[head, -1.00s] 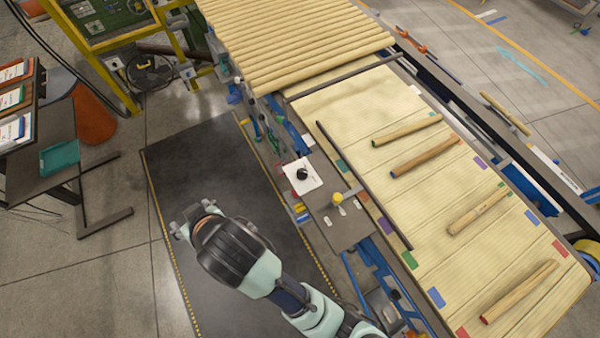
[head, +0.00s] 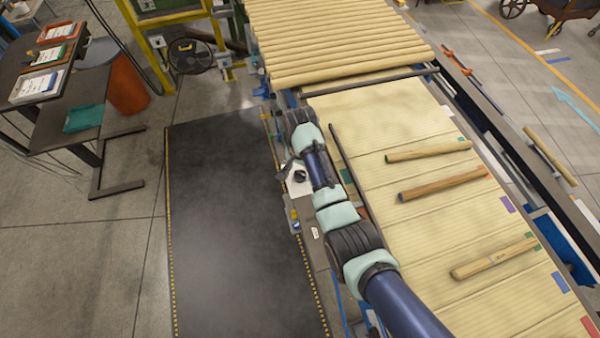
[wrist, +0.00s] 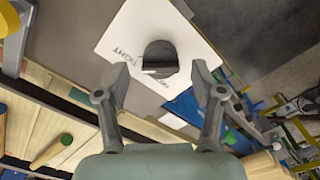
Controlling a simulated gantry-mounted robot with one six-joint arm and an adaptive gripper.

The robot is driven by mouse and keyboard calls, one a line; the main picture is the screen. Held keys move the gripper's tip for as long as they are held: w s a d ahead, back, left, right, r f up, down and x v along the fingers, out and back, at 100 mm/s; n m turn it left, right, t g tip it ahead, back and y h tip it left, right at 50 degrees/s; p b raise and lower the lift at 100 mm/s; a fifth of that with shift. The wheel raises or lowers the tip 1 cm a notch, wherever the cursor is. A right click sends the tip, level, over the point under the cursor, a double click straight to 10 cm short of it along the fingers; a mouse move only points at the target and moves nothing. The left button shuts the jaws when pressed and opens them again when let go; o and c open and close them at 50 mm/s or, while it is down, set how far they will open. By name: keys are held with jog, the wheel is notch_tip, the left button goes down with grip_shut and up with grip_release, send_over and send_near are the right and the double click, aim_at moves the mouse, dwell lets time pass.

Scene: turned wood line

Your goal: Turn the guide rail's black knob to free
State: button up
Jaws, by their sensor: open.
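The black knob (wrist: 160,56) sits on a white plate (wrist: 122,36) in the wrist view. The plate carries the word TIGHT at the knob's left and another word below, partly hidden and unreadable. My gripper (wrist: 159,70) is open, with one fingertip at each side of the knob. I see a gap on both sides; the knob is not gripped. In the head view the knob (head: 300,176) and the plate (head: 297,188) show beside my arm, which partly covers the area. The dark guide rail (head: 342,158) runs along the conveyor's near edge.
The slatted conveyor (head: 365,105) carries several wooden spindles, including a darker one (head: 443,185). A yellow knob (wrist: 12,18) shows at the wrist view's upper left. The black floor mat (head: 220,220) is clear. Yellow framing (head: 150,45) stands behind.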

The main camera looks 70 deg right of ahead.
notch_tip(320, 180, down, 2)
jog(key=shift+f, duration=0.1)
jog(key=c, duration=1.1)
jog(key=shift+c, duration=0.2)
